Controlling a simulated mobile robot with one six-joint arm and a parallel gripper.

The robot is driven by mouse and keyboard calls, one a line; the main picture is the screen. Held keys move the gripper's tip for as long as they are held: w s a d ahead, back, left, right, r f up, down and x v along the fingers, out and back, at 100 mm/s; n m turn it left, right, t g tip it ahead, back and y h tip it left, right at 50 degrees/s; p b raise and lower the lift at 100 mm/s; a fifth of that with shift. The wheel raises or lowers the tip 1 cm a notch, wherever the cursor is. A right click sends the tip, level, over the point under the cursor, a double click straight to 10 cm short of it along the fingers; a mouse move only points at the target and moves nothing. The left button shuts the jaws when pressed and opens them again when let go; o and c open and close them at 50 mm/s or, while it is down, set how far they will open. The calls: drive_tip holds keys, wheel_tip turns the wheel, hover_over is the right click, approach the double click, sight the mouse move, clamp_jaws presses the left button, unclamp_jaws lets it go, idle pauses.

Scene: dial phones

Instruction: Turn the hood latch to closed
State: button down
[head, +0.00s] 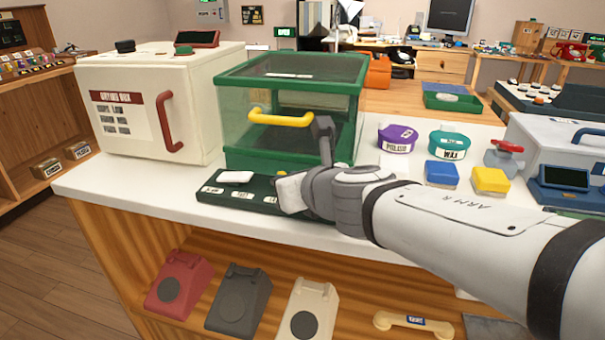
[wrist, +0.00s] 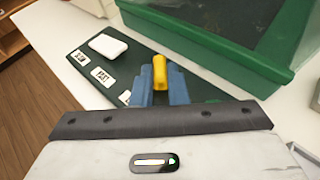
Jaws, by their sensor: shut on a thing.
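The hood (head: 290,125) is a clear box with a green frame and a yellow bar handle (head: 281,118) on its front. Its green lower edge also shows in the wrist view (wrist: 215,50). In the wrist view, my gripper's (wrist: 160,90) two blue fingers are shut on a small yellow knob, which looks like the hood latch (wrist: 160,70). The latch is at the dark green panel in front of the hood. The fingers hide its lower part, and I cannot tell which setting it points to.
The dark green panel (head: 214,192) carries small labels and a white block (head: 237,177). A cream cabinet (head: 150,105) stands left of the hood. Purple (head: 397,138) and teal (head: 450,144) tins and blue (head: 441,174) and yellow (head: 491,181) blocks stand to the right.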

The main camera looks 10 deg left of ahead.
drive_tip(key=shift+s+a+m+t+h, duration=0.1)
drive_tip(key=shift+a+m+t+h, duration=0.25)
drive_tip(key=shift+m+h, duration=0.5)
drive_tip(key=shift+s+a+m+t+h, duration=0.1)
drive_tip(key=shift+m+t+h, duration=0.35)
drive_tip(key=shift+m+h, duration=0.4)
drive_tip(key=shift+s+a+m+t+h, duration=0.1)
drive_tip(key=shift+a+m+t+h, duration=0.25)
drive_tip(key=shift+m+h, duration=0.45)
drive_tip(key=shift+a+r+m+t+h+p, duration=0.15)
drive_tip(key=shift+m+h+p, duration=0.3)
drive_tip(key=shift+m+h, duration=0.55)
drive_tip(key=shift+f+m+t+h+p, duration=0.1)
drive_tip(key=shift+m+h+p, duration=0.5)
drive_tip(key=shift+h, duration=0.6)
drive_tip(key=c, duration=1.4)
unclamp_jaws()
drive_tip(key=shift+c, duration=0.2)
drive_tip(key=p+v, duration=0.2)
drive_tip(key=v, duration=0.4)
drive_tip(key=shift+a+r, duration=0.1)
drive_tip(key=shift+r, duration=0.05)
drive_tip(key=shift+v, duration=0.8)
